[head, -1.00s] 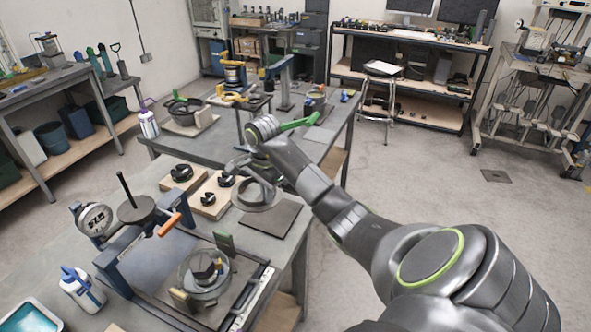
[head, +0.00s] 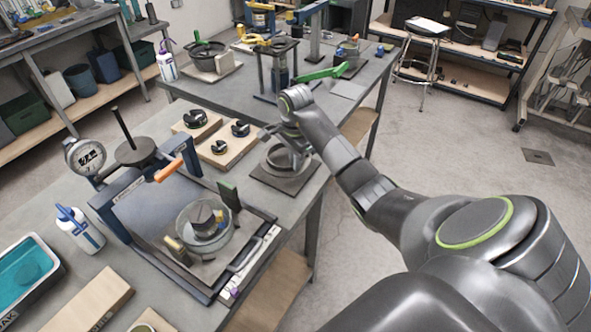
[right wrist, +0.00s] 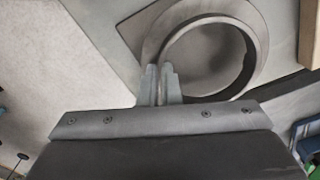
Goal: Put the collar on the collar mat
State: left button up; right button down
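The collar (head: 271,161), a wide grey metal ring, is at the dark square collar mat (head: 290,185) on the front bench. In the right wrist view the collar (right wrist: 258,42) lies over most of the mat, and a mat corner (right wrist: 130,30) shows beyond it. I cannot tell whether the collar touches the mat or is just above it. My right gripper (head: 288,142) is at the collar's far side. In the right wrist view its fingertips (right wrist: 158,80) are close together on the collar's wall. My left gripper is not in view.
A wooden board (head: 222,150) with black parts lies left of the mat. A press with a dial gauge (head: 85,157) and a tray with a glass dish (head: 205,228) stand nearer. The bench's right edge is close to the mat.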

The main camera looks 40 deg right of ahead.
notch_tip(320, 180, down, 3)
jog(key=shift+s+a+r, duration=0.1)
jog(key=shift+s+r, duration=0.05)
jog(key=shift+r, duration=0.05)
jog(key=shift+f, duration=0.1)
jog(key=shift+f, duration=0.2)
jog(key=c, duration=1.6)
grip_release()
jog(key=shift+r, duration=0.1)
jog(key=shift+c, duration=0.2)
jog(key=shift+r, duration=0.1)
